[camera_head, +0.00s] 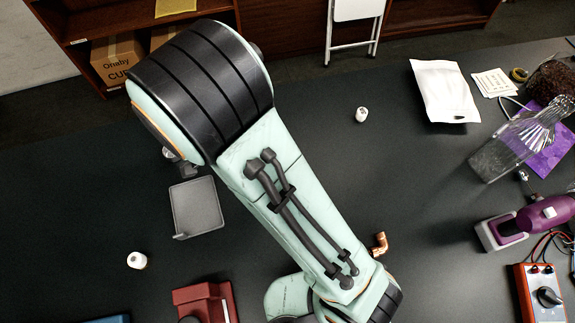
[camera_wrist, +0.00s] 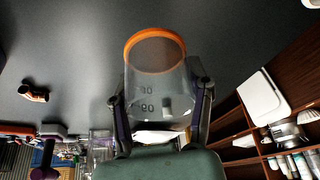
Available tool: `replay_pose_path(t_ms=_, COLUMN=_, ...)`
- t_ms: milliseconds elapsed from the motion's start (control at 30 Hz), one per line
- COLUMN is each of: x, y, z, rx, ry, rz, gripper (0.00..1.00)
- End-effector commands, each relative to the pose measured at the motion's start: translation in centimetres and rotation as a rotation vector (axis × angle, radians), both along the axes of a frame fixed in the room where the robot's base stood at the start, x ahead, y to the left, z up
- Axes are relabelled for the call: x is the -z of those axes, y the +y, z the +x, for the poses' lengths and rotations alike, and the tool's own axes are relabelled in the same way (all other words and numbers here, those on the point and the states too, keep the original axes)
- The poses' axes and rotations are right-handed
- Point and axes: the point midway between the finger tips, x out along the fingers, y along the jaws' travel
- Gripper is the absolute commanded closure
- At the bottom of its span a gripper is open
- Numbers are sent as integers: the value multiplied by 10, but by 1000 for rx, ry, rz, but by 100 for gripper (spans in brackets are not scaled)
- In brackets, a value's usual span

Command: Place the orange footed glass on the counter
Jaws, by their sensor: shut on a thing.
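The orange footed glass (camera_wrist: 155,85) is in the wrist view, a clear vessel with an orange ring at its far end and faint markings on its side. My gripper (camera_wrist: 158,97) is shut on it, one dark finger on each side. The dark counter (camera_head: 320,130) spreads across the head view, and its surface also shows behind the glass in the wrist view (camera_wrist: 70,45). I cannot tell whether the glass touches the counter.
A copper elbow (camera_head: 380,243) lies right of my arm. A grey tray (camera_head: 197,207), a white bottle-like item (camera_head: 137,260) and a red object (camera_head: 205,301) are left. A white pouch (camera_head: 444,91), clear decanter (camera_head: 518,142), purple tool (camera_head: 543,214) and orange meter (camera_head: 541,294) crowd the right.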

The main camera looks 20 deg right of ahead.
Motion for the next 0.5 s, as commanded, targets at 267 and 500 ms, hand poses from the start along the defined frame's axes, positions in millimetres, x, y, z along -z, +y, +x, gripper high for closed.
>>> replay_pose_path(t_ms=267, x=8, y=-172, z=-38, rx=714, ry=1, rz=0, gripper=86)
replay_pose_path(t_ms=500, x=9, y=-268, z=-107, rx=1101, ry=-2, rz=2, gripper=86)
